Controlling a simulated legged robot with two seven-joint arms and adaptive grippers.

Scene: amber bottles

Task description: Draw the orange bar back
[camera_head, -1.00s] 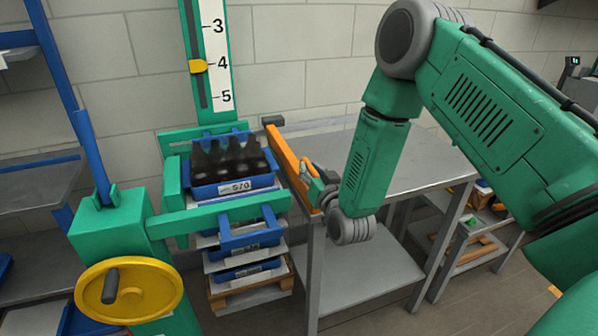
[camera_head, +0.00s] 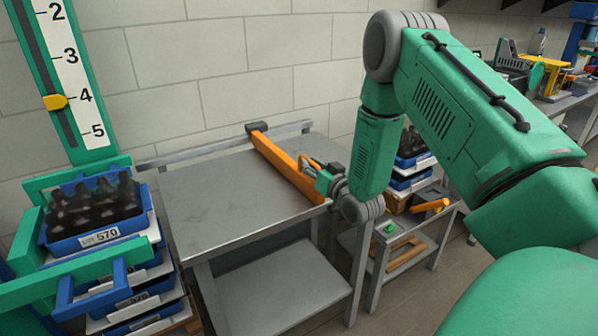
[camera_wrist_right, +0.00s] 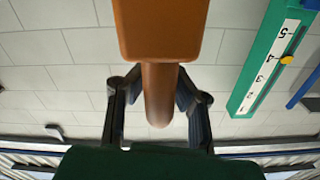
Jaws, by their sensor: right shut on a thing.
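The orange bar (camera_head: 285,167) lies across the metal table, toward its right side, with its far end at the grey rail (camera_head: 225,145) along the back. My right gripper (camera_head: 320,174) is at the bar's near right end, shut on its handle. In the right wrist view the orange bar (camera_wrist_right: 168,28) fills the top middle, and its round handle (camera_wrist_right: 160,95) sits between the two dark fingers of my right gripper (camera_wrist_right: 160,108). The tabletop (camera_head: 210,195) left of the bar is bare. My left gripper is not in view.
A blue crate of dark bottles (camera_head: 97,239) stands on a stack at the left, beside the green lift with its scale (camera_head: 75,80). Another stack of blue crates (camera_head: 405,180) and a low side table (camera_head: 400,265) stand right of the table.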

